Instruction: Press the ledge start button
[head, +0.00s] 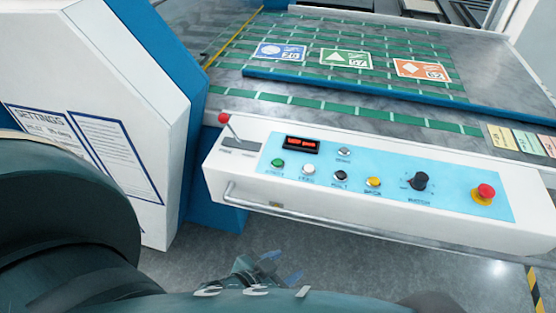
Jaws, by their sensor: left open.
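The control ledge (340,225) is a white slanted panel with a light-blue face. A green button (278,163), which looks like the start button, is at the left of its lower row, with a small blurred label below. My left gripper (266,270) is open, low in the head view, below the ledge and its front rail, apart from the button. My arm hides part of it. My right gripper is out of view.
Beside the green button are white (308,169), black (340,175) and yellow (373,182) buttons, a black knob (419,181) and a red stop button (485,192). A red-tipped lever (225,119) stands at left. A metal rail (350,224) runs along the front.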

